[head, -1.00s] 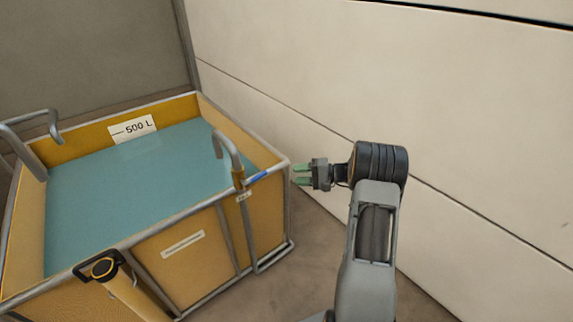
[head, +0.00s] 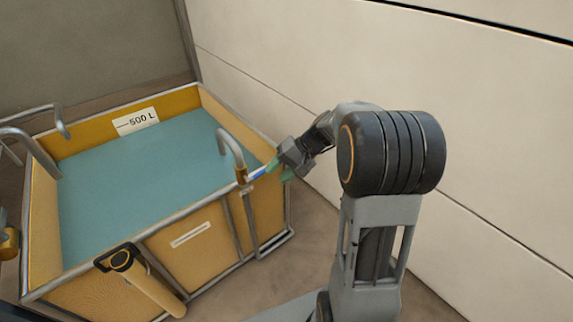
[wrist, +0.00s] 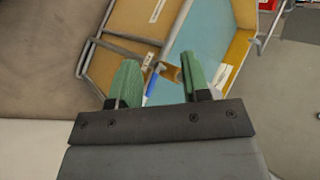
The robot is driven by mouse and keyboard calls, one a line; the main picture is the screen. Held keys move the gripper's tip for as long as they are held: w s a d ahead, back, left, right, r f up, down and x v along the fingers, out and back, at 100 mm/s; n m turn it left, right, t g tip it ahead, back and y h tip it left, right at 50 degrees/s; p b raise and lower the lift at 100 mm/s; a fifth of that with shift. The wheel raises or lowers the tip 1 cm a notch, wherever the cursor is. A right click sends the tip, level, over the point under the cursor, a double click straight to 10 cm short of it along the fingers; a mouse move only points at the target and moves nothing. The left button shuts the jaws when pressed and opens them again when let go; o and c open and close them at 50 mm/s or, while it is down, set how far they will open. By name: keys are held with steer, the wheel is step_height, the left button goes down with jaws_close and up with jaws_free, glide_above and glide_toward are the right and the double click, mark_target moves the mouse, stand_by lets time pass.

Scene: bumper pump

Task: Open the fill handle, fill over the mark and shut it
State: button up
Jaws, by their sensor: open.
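The blue fill handle (head: 257,173) sits on the brass valve (head: 242,175) below a grey hooked spout (head: 230,142), at the tank's near right corner. It points outward to the right, over the rim. My gripper (head: 278,169) is open at the handle's outer end; contact is unclear. In the wrist view, the handle (wrist: 152,84) shows between the green fingertips (wrist: 158,78). The yellow tank (head: 212,216) holds blue liquid (head: 135,178). The 500 L mark (head: 136,120) is on the far inner wall, and the liquid surface shows below its plate. No stream shows from the spout.
A pale wall (head: 430,80) stands close on the right. A yellow cylinder with a black bracket (head: 120,260) is on the tank's near side. Another grey pipe (head: 40,150) curves over the left rim. Bare floor (head: 310,235) lies between tank and wall.

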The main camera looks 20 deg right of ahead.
steer(key=s+a+r+n+h+p, duration=0.2)
steer(key=s+r+h+p, duration=0.4)
steer(key=s+r, duration=0.3)
steer(key=shift+s+r, duration=0.35)
steer(key=shift+s, duration=0.45)
